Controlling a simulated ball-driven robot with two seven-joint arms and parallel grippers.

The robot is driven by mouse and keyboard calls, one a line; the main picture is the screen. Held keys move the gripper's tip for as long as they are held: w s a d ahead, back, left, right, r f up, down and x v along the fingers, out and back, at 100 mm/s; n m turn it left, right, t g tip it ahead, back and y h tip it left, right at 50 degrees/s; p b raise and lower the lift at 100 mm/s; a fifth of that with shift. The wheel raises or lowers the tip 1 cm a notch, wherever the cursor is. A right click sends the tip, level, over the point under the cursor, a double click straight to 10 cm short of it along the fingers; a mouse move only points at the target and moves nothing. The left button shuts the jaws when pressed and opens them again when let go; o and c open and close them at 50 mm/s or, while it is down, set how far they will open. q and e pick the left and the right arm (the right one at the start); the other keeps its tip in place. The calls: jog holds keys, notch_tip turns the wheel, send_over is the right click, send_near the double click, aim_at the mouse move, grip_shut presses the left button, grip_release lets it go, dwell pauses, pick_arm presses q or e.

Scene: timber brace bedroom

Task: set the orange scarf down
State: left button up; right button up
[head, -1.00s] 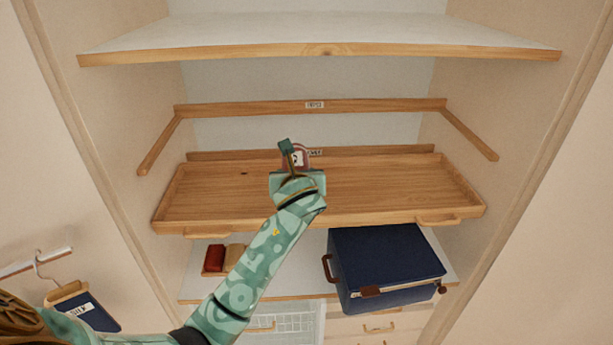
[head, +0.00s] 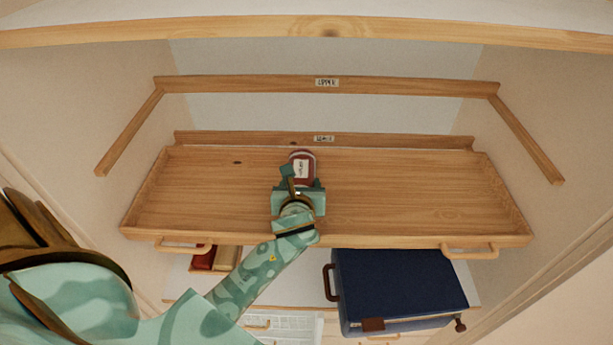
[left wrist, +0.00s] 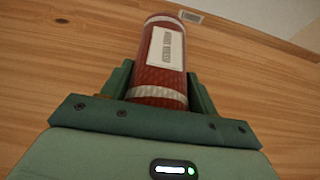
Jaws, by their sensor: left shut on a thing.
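A rolled, dark red textile with pale bands and a white label (head: 302,168) is in my left gripper (head: 299,185). It looks red rather than orange, and I see no other scarf. In the left wrist view the roll (left wrist: 158,72) stands out between the two green fingers (left wrist: 160,88), which are shut on it. It is over the middle of a wooden tray shelf (head: 400,195), towards its back. I cannot tell whether it touches the wood. My right gripper is not in view.
An empty wooden rail frame (head: 400,88) marks the upper level. A pale shelf with a wooden edge (head: 450,35) is above. Below the tray are a dark blue box (head: 395,285) and a red item (head: 205,258). The tray is clear on both sides.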

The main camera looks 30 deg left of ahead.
pick_arm(q)
jog(key=shift+w+d, duration=0.1)
jog(key=shift+w, duration=0.15)
jog(key=shift+s, duration=0.35)
jog(key=o, duration=1)
jog(key=shift+s+f, duration=0.1)
jog(key=shift+s, duration=0.1)
jog(key=shift+o, duration=0.2)
jog(key=shift+w, duration=0.2)
jog(key=shift+s+d+r, duration=0.1)
jog(key=shift+s+r, duration=0.05)
jog(key=shift+r, duration=0.1)
jog(key=b+v, duration=0.1)
jog(key=v, duration=1)
jog(key=shift+s+d+r+b, duration=0.1)
jog(key=shift+s+r+b, duration=0.05)
jog(key=shift+s+b, duration=0.2)
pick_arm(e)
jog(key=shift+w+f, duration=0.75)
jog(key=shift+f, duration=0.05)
